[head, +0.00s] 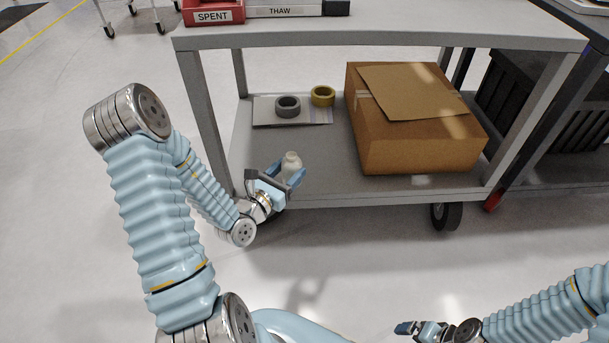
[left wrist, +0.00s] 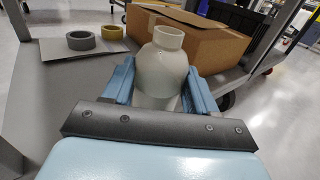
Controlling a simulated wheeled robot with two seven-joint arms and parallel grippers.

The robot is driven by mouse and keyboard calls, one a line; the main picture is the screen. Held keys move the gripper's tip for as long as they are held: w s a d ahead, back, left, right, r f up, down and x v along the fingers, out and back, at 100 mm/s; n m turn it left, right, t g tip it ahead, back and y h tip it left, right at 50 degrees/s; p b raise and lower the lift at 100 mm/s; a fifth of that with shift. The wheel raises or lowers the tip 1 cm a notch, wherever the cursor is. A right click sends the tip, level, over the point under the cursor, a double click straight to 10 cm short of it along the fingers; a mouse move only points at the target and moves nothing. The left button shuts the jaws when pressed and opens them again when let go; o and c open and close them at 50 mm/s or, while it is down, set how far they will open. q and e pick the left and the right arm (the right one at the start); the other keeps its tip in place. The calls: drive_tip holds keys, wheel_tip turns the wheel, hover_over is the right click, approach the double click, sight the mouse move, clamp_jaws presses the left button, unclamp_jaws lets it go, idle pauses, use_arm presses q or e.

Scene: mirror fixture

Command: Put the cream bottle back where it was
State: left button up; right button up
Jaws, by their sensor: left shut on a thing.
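The cream bottle (head: 291,165) is upright at the front left of the cart's lower shelf (head: 330,160). My left gripper (head: 281,179) is shut on it, with a blue finger on each side of its body. In the left wrist view the cream bottle (left wrist: 163,68) stands between the two fingers of the left gripper (left wrist: 158,88), its neck clear above them. The bottle's base is hidden, so I cannot tell whether it touches the shelf. My right gripper (head: 420,328) is at the bottom of the head view, low and away from the cart; its fingers are too small to judge.
A cardboard box (head: 415,130) fills the shelf's right side. A grey tape roll (head: 288,106) and a yellow tape roll (head: 322,96) lie on a flat sheet (head: 262,112) at the back left. The cart's top (head: 400,28) overhangs, and its front left leg (head: 205,130) is close to my arm.

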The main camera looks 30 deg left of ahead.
use_arm(q)
drive_tip(key=w+a+f, duration=0.1)
drive_tip(key=w+f, duration=0.2)
drive_tip(key=w, duration=0.1)
drive_tip(key=w+a+f+b, duration=0.1)
drive_tip(key=w+a+f, duration=0.1)
drive_tip(key=w+f, duration=0.1)
drive_tip(key=w+a+f+b, duration=0.1)
drive_tip(key=w+a+f, duration=0.1)
drive_tip(key=w, duration=0.4)
drive_tip(key=shift+w+f, duration=0.1)
drive_tip(key=shift+f, duration=0.5)
drive_tip(key=shift+w+f, duration=0.2)
drive_tip(key=shift+f, duration=0.05)
drive_tip(key=shift+f+b, duration=0.5)
drive_tip(key=shift+f, duration=1)
drive_tip(key=shift+f, duration=0.2)
drive_tip(key=o, duration=1.2)
drive_tip(key=shift+o, duration=0.2)
